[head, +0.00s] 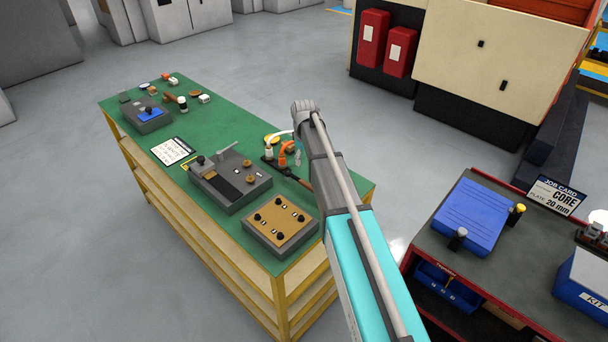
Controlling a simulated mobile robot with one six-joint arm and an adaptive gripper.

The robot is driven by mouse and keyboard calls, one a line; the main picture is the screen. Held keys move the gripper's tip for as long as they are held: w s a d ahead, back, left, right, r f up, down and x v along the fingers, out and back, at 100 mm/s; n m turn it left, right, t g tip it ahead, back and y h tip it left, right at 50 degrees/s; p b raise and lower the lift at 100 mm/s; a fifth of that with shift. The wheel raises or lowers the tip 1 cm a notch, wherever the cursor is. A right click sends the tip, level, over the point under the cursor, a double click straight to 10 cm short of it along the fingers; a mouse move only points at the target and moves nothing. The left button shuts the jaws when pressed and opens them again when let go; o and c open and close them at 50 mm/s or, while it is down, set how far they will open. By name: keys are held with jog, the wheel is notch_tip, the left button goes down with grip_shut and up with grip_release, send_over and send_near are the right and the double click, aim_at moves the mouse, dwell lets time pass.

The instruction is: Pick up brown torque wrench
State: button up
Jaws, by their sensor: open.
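A long, thin dark tool with a brownish handle (296,180), which looks like the brown torque wrench, lies on the green bench top (228,137) near its right edge. Its right end runs close to my arm in the picture, and I cannot tell whether part of it is hidden. My grey and turquoise arm reaches up from the bottom of the head view and covers part of the bench's right side. My gripper cannot be made out in this view.
Small orange and white pieces (283,158) stand beside the tool. A grey fixture (230,190) and a tan-topped box (281,221) are in front. A red cart (421,237) with a blue block (459,215) stands right. Grey floor is clear behind the bench.

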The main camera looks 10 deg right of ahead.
aim_at(304, 182)
jog(key=shift+w+r, duration=0.15)
jog(key=shift+w, duration=0.3)
notch_tip(304, 182, down, 9)
jog(key=b, duration=0.8)
jog(key=shift+r+b, duration=0.2)
jog(key=shift+b, duration=0.15)
jog(key=shift+f, duration=0.1)
jog(key=shift+w+d+f+b, duration=0.1)
jog(key=shift+f+b, duration=2.4)
jog(key=shift+b, duration=0.1)
grip_shut()
